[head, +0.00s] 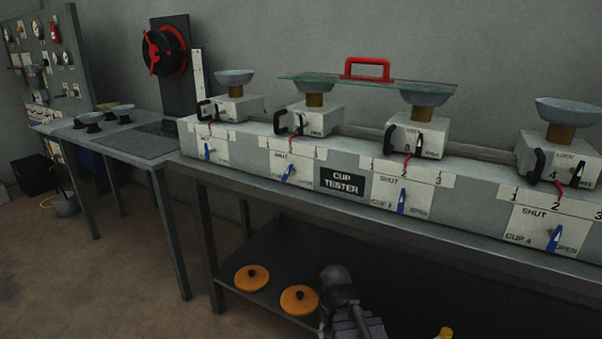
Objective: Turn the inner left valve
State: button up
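The cup tester (343,185) is a long grey bench unit with four cup stations in a row. The inner left station, second from the left, has a blue valve handle (289,173) on its white front plate (310,170). That handle leans with its upper end to the right. The blue handles of the far left (209,149), inner right (402,201) and far right (554,238) stations stand nearer upright. A dark part of my arm, perhaps my gripper (338,286), shows at the bottom, below and right of the inner left valve, apart from it. Its fingers cannot be made out.
A glass plate with a red handle (367,66) lies across the inner cups. Orange round lids (252,278) rest on the lower shelf. A side table (110,140) with small bowls stands left, with a red wheel (164,52) behind. Open floor lies at the lower left.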

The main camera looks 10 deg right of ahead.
aim_at(291, 169)
jog(key=z, duration=0.35)
jog(key=k, duration=1.1)
jog(key=u, duration=0.75)
jog(key=i, duration=1)
jog(key=u, duration=0.05)
